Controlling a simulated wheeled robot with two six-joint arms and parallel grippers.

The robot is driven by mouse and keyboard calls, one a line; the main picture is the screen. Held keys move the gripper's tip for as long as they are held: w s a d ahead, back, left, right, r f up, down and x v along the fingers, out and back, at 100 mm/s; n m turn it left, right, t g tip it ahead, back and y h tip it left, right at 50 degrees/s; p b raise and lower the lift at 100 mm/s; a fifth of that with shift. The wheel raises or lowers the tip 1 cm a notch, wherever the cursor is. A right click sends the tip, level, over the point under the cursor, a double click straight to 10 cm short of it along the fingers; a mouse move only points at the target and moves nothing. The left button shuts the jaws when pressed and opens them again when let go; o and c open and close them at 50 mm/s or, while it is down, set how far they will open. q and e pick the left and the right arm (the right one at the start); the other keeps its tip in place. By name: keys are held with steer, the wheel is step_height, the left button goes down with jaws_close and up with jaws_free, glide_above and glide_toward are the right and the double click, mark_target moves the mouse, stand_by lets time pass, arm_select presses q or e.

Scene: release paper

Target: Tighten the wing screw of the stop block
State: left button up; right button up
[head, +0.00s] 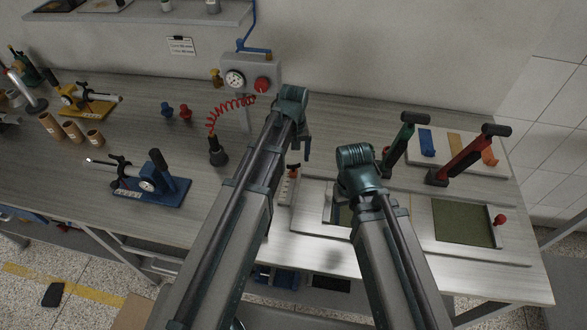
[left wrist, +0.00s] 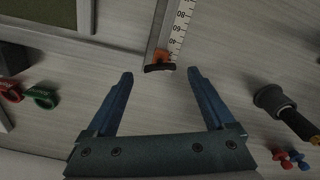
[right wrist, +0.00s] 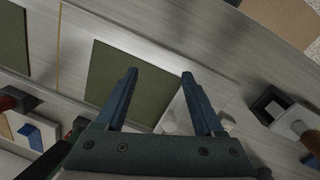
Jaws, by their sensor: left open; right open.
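The stop block (left wrist: 162,58) is a small orange piece at the end of the ruler (left wrist: 180,28) in the left wrist view. A dark wing screw (left wrist: 159,68) sits at its near edge. In the head view the block (head: 293,168) is small and dark red, just below my left gripper. My left gripper (left wrist: 160,74) is open and empty, and the wing screw shows between its fingertips, apparently below them. My right gripper (right wrist: 160,73) is open and empty above a board with a green panel (right wrist: 105,80). Its fingers are mostly hidden in the head view.
A green-handled tool (head: 400,142) and a red-handled tool (head: 468,155) stand at the right. A red coiled hose with a dark nozzle (head: 217,150) is left of my left arm. A blue dial fixture (head: 165,190) stands farther left. A red knob (head: 500,219) is at the board's right edge.

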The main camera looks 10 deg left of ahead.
mark_target(293, 166)
arm_select(q)
step_height(293, 166, down, 3)
steer(key=shift+r+b, duration=0.2)
steer(key=shift+b, duration=0.55)
arm_select(e)
step_height(293, 166, down, 2)
steer(key=shift+f, duration=0.25)
